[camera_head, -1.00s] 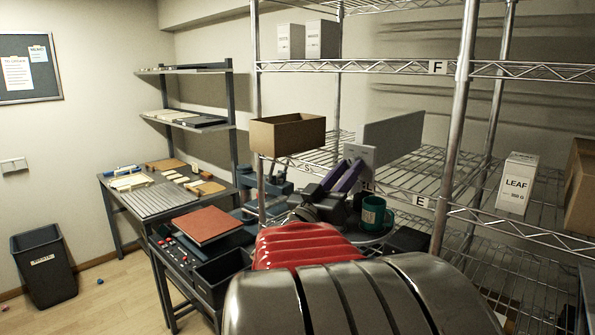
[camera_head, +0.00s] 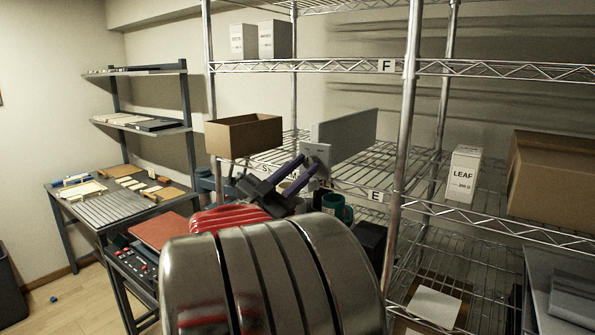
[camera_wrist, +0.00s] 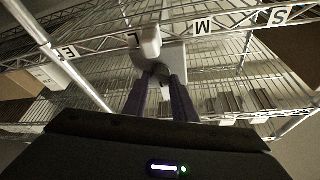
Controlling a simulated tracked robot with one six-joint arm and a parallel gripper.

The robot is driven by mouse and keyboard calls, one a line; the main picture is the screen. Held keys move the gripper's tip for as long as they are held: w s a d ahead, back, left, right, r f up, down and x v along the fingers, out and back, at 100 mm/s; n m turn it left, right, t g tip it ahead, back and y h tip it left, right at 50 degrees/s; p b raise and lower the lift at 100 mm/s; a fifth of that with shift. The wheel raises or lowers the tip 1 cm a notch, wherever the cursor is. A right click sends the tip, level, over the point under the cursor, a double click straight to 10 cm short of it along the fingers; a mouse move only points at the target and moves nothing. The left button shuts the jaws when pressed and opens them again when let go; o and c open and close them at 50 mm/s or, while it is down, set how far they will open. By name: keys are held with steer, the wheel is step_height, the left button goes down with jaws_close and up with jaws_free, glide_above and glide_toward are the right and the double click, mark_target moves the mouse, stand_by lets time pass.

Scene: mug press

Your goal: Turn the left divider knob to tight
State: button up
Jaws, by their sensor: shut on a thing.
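The divider is a grey upright panel (camera_head: 350,133) on the middle wire shelf, with a pale block (camera_head: 318,157) at its front end. In the wrist view a pale rounded knob (camera_wrist: 150,42) shows at the shelf's front edge, in front of the divider (camera_wrist: 176,62). My gripper (camera_head: 309,167) reaches up to that front end with its two purple fingers. The wrist view shows my gripper (camera_wrist: 158,72) shut on the knob, the fingertips at its lower part. Any tight or loose marking on the knob cannot be read.
A cardboard box (camera_head: 243,136) stands left of the divider. A green mug (camera_head: 336,206) is below my gripper. A LEAF carton (camera_head: 463,173) and a large box (camera_head: 552,180) are to the right. A metal post (camera_head: 403,130) rises right of the divider.

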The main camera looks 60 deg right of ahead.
steer(key=m+g+y, duration=0.1)
steer(key=m, duration=0.2)
steer(key=m+g+y, duration=0.1)
steer(key=m, duration=0.2)
steer(key=shift+w+r+g, duration=0.15)
steer(key=shift+g, duration=0.15)
steer(key=shift+m+g+y, duration=0.4)
steer(key=shift+m+y, duration=0.3)
steer(key=shift+m, duration=1.4)
steer(key=o, duration=1)
steer(key=shift+o, duration=0.2)
steer(key=shift+w, duration=0.1)
steer(key=v, duration=1.3)
steer(key=shift+a, duration=0.3)
steer(key=shift+w, duration=0.15)
